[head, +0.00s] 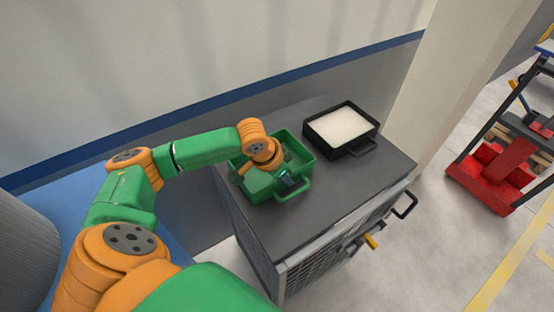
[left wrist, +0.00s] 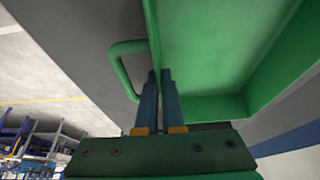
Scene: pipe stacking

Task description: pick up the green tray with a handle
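The green tray (head: 304,152) sits upright on the dark cart top, with its handle (head: 299,191) on the near side. It looks empty where I can see inside. My left gripper (head: 289,182) reaches down over the tray at the wall beside the handle. In the left wrist view, the two blue fingers of my left gripper (left wrist: 159,80) are close together, with the thin green tray wall (left wrist: 152,35) between them. The handle (left wrist: 123,68) loops out to the left of the fingers, not between them. My right gripper is not in view.
A black tray (head: 355,150) with pale contents stands right of the green tray on the cart top (head: 325,205). The cart top's front area is clear. A wall with a blue stripe (head: 290,75) rises behind. A red trolley (head: 490,180) stands far right.

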